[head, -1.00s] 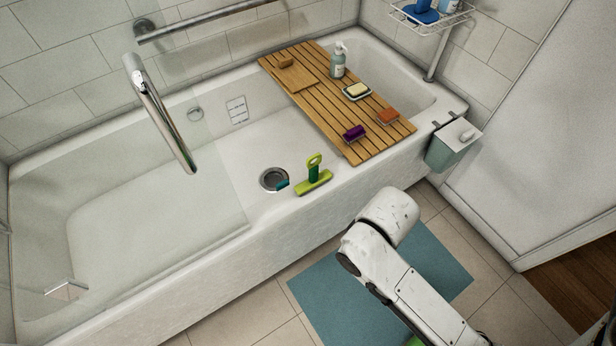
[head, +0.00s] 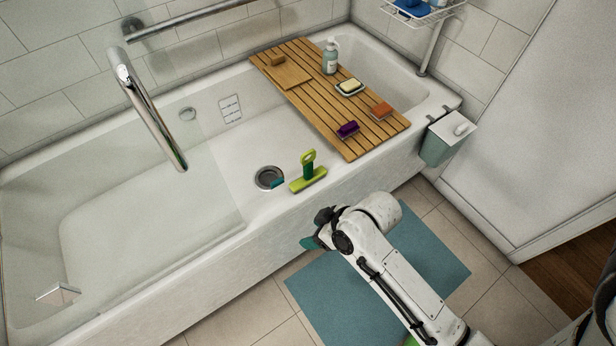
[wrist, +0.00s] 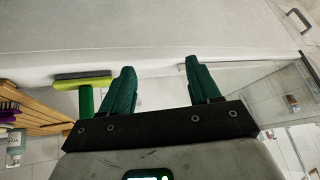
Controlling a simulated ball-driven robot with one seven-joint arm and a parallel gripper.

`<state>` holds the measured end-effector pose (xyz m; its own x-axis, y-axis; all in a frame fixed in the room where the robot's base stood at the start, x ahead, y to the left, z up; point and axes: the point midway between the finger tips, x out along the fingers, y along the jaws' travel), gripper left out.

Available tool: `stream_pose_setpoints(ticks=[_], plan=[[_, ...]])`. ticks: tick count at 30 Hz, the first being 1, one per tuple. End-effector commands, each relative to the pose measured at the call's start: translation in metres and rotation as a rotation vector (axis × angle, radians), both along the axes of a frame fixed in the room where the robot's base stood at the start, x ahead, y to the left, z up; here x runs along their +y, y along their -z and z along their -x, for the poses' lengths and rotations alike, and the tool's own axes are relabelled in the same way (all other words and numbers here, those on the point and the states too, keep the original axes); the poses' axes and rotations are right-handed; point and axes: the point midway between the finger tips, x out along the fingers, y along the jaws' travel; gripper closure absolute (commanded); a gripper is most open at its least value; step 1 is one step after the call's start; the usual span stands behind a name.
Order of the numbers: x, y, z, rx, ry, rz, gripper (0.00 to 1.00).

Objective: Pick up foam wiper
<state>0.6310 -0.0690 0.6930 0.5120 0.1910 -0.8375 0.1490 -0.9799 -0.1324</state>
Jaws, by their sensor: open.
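The wiper that fits the name is a lime-green T-shaped one with a darker green upright handle (head: 308,167). It stands on the near rim of the bathtub, beside the drain. The wrist view shows its lime head (wrist: 88,82) with a dark strip, left of my fingers. My gripper (wrist: 160,68) is open with two green fingers apart and nothing between them. In the head view, my gripper (head: 308,242) hangs outside the tub's front wall, below the wiper and apart from it. Part of it is hidden behind my arm.
A slatted wooden bath tray (head: 340,128) spans the tub, carrying a bottle (head: 331,57), soap dish (head: 350,87), purple brush (head: 347,129) and orange brush (head: 382,109). A lidded bin (head: 446,140) hangs at right. A glass screen (head: 190,150) crosses the tub at left.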

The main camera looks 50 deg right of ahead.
Motion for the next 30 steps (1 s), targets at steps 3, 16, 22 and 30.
stream_pose_setpoints(ticks=[3,16,22,30], plan=[[-0.017,0.016,-0.035,-0.208,0.042,-0.024,0.38],[-0.125,0.037,-0.070,-0.678,0.418,0.145,0.38],[-0.141,0.040,-0.077,-0.705,0.464,0.176,0.38],[-0.149,0.051,-0.112,-0.703,0.461,0.175,0.38]])
